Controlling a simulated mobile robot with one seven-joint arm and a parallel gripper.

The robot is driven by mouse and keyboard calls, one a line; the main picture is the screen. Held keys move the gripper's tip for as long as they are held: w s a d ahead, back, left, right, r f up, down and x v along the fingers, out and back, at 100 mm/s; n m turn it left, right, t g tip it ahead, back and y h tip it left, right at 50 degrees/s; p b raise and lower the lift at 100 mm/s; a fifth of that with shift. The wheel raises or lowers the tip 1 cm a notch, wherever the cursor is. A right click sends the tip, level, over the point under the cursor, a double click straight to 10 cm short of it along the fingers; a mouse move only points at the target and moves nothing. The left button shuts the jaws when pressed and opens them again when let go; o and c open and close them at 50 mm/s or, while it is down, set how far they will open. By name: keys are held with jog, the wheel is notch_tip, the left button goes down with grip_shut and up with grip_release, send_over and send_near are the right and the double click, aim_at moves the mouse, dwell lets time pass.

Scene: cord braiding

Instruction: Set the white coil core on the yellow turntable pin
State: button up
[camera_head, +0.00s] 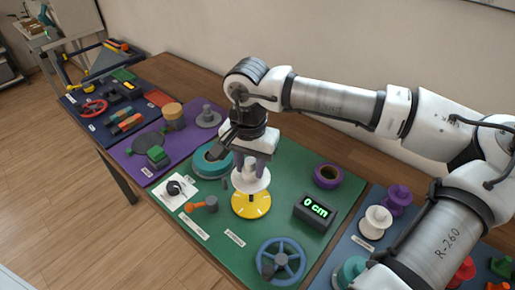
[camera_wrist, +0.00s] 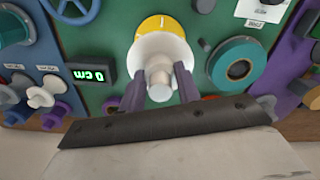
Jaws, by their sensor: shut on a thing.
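The white coil core (camera_head: 249,184) is upright with its wide flange low, between the fingers of my gripper (camera_head: 257,163). In the wrist view the purple fingertips (camera_wrist: 160,82) close on both sides of the core's neck (camera_wrist: 160,62). The yellow turntable (camera_head: 251,206) lies directly below the core on the green mat; its edge also shows past the flange in the wrist view (camera_wrist: 160,23).
A black display (camera_head: 315,211) reading 0 cm stands right of the turntable. A teal ring (camera_head: 212,160), an orange-handled crank (camera_head: 203,205), a purple ring (camera_head: 327,176) and a blue handwheel (camera_head: 280,261) surround it. Another white spool (camera_head: 375,222) stands on the blue mat.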

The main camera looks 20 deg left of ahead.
aim_at(250, 180)
jog(key=shift+w+f, duration=0.1)
jog(key=shift+f+b, duration=0.6)
jog(key=shift+f, duration=0.3)
jog(key=shift+f+b, duration=0.7)
jog(key=shift+f, duration=0.75)
jog(key=shift+s+b, duration=0.2)
jog(key=shift+b, duration=0.1)
jog(key=shift+f, duration=0.15)
jog(key=shift+f+b, duration=1)
jog(key=shift+b, duration=0.2)
jog(key=shift+f, duration=0.25)
jog(key=shift+f+b, duration=0.7)
jog(key=shift+b, duration=0.3)
jog(key=o, duration=1)
jog(key=shift+r, duration=0.1)
